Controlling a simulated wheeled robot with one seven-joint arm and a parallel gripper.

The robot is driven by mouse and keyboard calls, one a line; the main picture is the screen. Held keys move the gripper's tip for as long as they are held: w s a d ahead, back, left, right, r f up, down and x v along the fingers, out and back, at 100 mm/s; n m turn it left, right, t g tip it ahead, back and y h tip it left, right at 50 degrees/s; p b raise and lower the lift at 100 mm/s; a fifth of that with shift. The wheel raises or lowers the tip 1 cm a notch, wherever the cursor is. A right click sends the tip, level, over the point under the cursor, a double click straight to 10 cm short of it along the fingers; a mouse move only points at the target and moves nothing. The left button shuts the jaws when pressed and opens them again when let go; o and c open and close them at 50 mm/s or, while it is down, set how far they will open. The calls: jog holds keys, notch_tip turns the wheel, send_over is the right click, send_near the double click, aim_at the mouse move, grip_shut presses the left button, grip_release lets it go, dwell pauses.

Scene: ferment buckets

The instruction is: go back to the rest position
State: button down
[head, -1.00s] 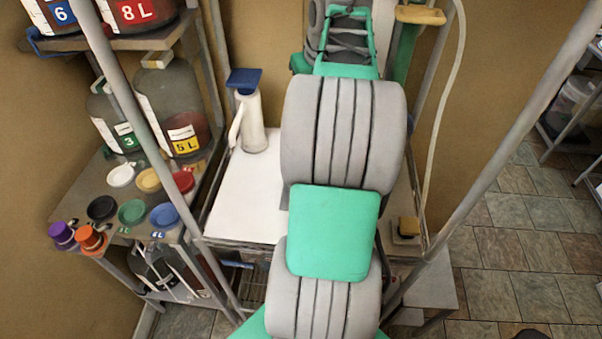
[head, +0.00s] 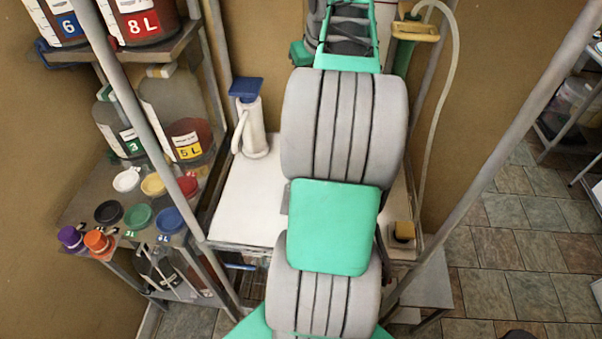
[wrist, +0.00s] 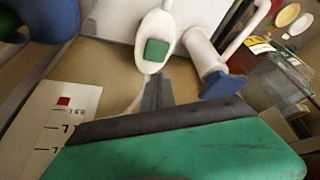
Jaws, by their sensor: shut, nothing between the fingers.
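My gripper (wrist: 157,92) shows in the wrist view as two dark grey fingers closed together, with nothing seen between them. Its tips lie close to a white rounded piece with a green square (wrist: 156,50); I cannot tell whether they touch. In the head view my arm stretches up the middle of the picture over a white tabletop (head: 245,205), and hides the gripper. A white jug with a blue top (head: 252,125) stands left of the arm; a blue-topped white piece (wrist: 218,80) shows right of the fingers in the wrist view.
A shelf on the left holds large bottles (head: 182,115) and several coloured caps (head: 138,216). Slanted metal posts (head: 500,145) flank the arm. A green piece with a yellow handle (head: 415,30) and a hose stand behind, right. Tiled floor (head: 500,260) is open at right.

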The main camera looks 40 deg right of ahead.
jog(key=shift+r, duration=0.1)
jog(key=w+a+f+n+b, duration=0.1)
jog(key=a, duration=0.9)
jog(key=w+a+f+n+b, duration=0.1)
jog(key=a+f, duration=0.1)
jog(key=a, duration=0.8)
jog(key=s+a+f+n+b, duration=0.1)
jog(key=s+a+f, duration=0.3)
jog(key=a, duration=0.4)
jog(key=s+a+f+n+y+b, duration=0.1)
jog(key=s+a+f, duration=0.3)
jog(key=a, duration=0.5)
jog(key=shift+s+f+y, duration=0.2)
jog(key=shift+s+y, duration=0.1)
jog(key=shift+s, duration=0.8)
jog(key=shift+d, duration=0.1)
